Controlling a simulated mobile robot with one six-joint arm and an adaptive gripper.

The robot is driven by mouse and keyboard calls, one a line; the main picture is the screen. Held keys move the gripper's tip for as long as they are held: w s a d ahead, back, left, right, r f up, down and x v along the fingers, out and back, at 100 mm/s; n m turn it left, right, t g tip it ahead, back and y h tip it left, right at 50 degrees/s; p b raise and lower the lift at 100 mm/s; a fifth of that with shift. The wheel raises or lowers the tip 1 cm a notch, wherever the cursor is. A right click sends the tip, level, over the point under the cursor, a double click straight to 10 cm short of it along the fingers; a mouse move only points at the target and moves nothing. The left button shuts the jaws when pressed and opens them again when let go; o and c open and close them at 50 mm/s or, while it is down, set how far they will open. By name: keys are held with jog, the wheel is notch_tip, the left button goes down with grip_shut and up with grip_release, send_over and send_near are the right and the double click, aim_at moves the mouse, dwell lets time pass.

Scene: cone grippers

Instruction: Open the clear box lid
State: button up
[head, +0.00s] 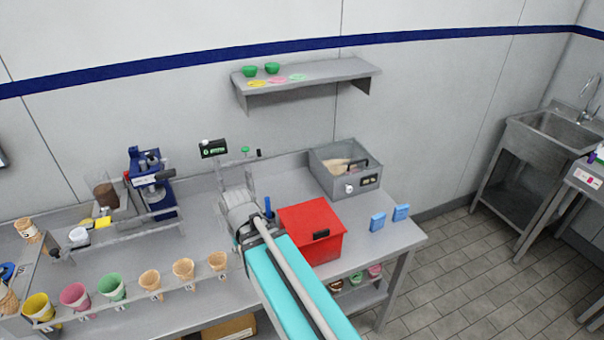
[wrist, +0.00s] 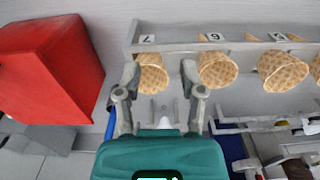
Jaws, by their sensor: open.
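A grey box (head: 329,182) with a black handle stands at the back right of the counter. Beige contents show through its top, which looks like a clear lid; I cannot tell its exact position.
A red box (head: 312,228) stands between my arm and the grey box's front; it also shows in the wrist view (wrist: 50,70). A cone rack (head: 135,302) lies along the front left. Two blue packs (head: 378,221) sit at right. A wall shelf (head: 310,75) hangs above.

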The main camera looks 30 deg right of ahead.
jog(key=shift+s+a+f+n, duration=0.15)
jog(key=shift+s+a+n, duration=0.3)
jog(key=shift+s, duration=0.1)
jog(key=shift+s+a+f+n, duration=0.15)
jog(key=shift+s+a+n, duration=0.2)
jog(key=shift+s+n, duration=0.15)
jog(key=shift+d, duration=0.1)
